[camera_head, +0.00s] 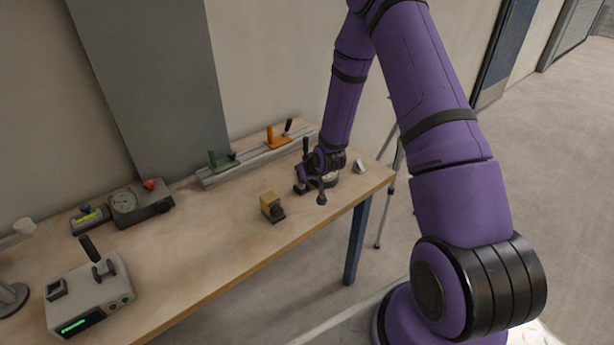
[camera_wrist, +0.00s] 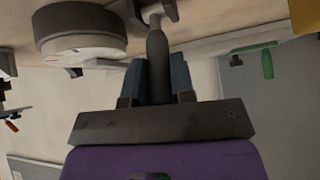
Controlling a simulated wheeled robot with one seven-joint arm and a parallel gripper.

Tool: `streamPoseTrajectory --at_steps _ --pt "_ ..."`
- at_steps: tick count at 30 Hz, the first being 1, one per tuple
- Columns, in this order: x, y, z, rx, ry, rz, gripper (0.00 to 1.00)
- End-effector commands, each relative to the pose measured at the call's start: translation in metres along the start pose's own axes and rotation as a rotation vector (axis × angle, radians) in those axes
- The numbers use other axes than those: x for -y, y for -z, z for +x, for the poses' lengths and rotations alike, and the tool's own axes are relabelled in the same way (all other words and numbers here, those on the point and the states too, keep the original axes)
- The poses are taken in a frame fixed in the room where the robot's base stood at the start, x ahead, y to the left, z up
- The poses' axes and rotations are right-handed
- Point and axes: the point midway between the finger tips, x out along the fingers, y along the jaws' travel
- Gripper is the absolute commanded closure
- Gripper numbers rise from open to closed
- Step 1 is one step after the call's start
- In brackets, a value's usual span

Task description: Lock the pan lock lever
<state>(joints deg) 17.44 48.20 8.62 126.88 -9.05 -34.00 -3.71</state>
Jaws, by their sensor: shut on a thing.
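My gripper (camera_wrist: 157,80) is shut on a dark tapered lever (camera_wrist: 157,48), with one blue finger on each side of the grip. The lever, which fits the pan lock lever, joins a light metal stem at the top of the wrist view. Beside it is a round dark base with a pale graduated face (camera_wrist: 85,50). In the head view my gripper (camera_head: 318,168) is low at the right end of the bench, over this round base (camera_head: 331,181). My wrist hides most of the lever there, and its angle is unclear.
A small grey piece (camera_head: 359,166) lies right of my gripper. The bench's front middle is clear.

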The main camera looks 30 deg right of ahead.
Motion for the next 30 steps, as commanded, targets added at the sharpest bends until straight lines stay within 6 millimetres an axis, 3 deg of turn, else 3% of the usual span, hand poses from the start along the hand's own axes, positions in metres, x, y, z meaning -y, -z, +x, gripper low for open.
streamPoseTrajectory --at_steps 12,27,28,30 --pt "-0.0027 -0.0113 -0.0035 -0.15 0.027 0.013 1.0" --pt "-0.0029 -0.0131 -0.0039 -0.166 0.03 0.014 1.0" --pt "-0.0029 -0.0132 -0.0039 -0.165 0.03 0.014 0.75" --pt "-0.0028 -0.0132 -0.0039 -0.165 0.03 0.014 0.58"
